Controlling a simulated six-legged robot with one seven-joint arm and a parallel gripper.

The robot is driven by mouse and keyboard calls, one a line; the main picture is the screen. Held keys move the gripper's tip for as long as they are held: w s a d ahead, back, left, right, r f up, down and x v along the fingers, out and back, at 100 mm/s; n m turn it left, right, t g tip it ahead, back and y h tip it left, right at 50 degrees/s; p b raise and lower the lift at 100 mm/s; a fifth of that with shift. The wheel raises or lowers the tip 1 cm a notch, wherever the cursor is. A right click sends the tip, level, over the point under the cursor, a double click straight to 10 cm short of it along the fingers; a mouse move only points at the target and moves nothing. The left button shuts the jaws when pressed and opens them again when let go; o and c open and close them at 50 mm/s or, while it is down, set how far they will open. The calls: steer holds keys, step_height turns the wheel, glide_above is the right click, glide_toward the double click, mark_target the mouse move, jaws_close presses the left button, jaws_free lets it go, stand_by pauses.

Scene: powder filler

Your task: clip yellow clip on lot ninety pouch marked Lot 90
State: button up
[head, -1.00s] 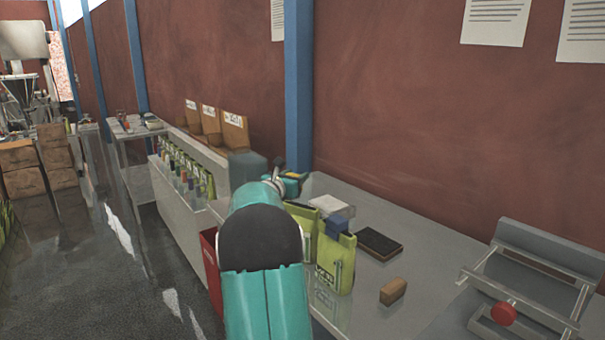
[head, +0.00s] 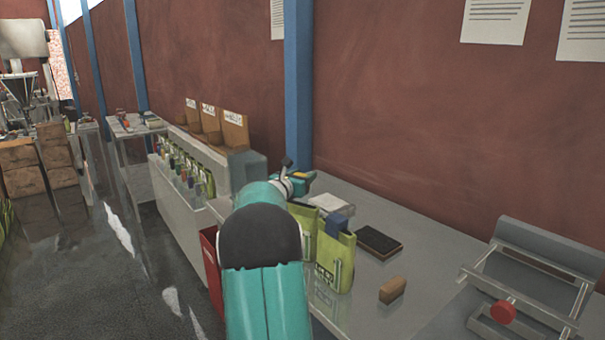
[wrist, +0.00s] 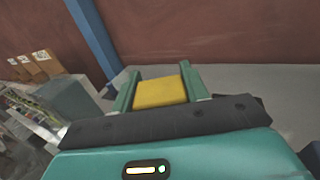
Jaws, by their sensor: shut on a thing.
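My gripper (head: 300,178) is shut on the yellow clip (wrist: 160,92), which sits between the two green fingers in the wrist view. It is raised over the far part of the bench, above and behind the pouches. A yellow-green pouch (head: 340,262) stands upright near the bench's front edge. A dark blue clip (head: 337,227) shows at its top. Its dark label is too small to read. A second green pouch (head: 305,214) stands behind it, partly hidden by my arm. I cannot tell which pouch is marked Lot 90.
A white item (head: 336,206), a dark flat pad (head: 379,241) and a brown block (head: 392,289) lie on the bench. A metal device with a red knob (head: 503,312) stands at right. A grey box (head: 247,170) ends the left shelf, which holds several small coloured items (head: 185,170).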

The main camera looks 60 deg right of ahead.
steer(key=shift+f, duration=2.6)
steer(key=shift+f, duration=0.85)
steer(key=o, duration=1)
steer(key=shift+o, duration=0.2)
steer(key=w+a, duration=0.1)
steer(key=a, duration=1.2)
steer(key=shift+a, duration=0.4)
